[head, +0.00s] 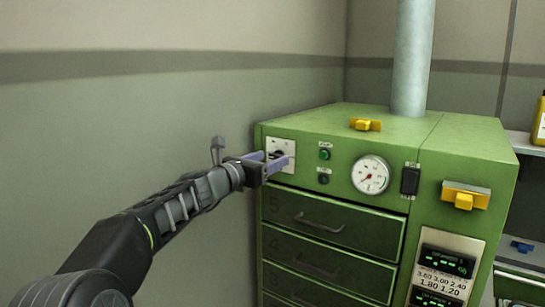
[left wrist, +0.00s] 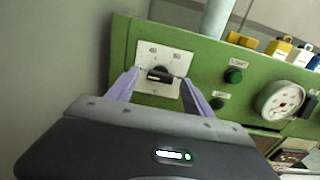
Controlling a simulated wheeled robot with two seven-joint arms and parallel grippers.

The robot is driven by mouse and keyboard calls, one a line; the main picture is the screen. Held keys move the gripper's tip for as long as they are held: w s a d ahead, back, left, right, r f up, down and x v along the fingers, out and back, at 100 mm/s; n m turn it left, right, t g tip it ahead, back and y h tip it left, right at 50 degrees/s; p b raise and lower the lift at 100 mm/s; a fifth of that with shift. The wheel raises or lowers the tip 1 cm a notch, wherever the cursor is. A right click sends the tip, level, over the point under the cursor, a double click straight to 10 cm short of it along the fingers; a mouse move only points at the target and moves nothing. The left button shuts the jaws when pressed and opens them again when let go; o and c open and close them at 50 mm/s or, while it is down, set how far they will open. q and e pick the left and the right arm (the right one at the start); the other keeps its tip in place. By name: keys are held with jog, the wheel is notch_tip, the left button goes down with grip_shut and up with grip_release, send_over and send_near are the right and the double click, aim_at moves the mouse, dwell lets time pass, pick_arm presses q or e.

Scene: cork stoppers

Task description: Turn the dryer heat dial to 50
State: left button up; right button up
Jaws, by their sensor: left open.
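The green dryer (head: 310,150) stands at the right in the head view. Its heat dial (left wrist: 160,74) is a dark knob on a white plate (left wrist: 177,57), with small marks above it that are hard to read. In the head view the plate (head: 289,146) is partly covered by my gripper. My left gripper (head: 278,161) is open in front of the dial. In the left wrist view its two purple fingers (left wrist: 160,88) stand on either side of the knob, apart from each other. I cannot tell whether they touch it. My right gripper is not in view.
Right of the dial are green and dark buttons (head: 324,154), a round gauge (head: 370,174) and a black switch (head: 410,181). Drawers with handles (head: 320,224) lie below. A pipe (head: 412,60) rises from the top. The grey wall (head: 150,120) is close on the left.

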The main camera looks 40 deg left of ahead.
pick_arm(q)
jog(key=shift+w, duration=0.95)
jog(key=shift+c, duration=0.3)
grip_shut()
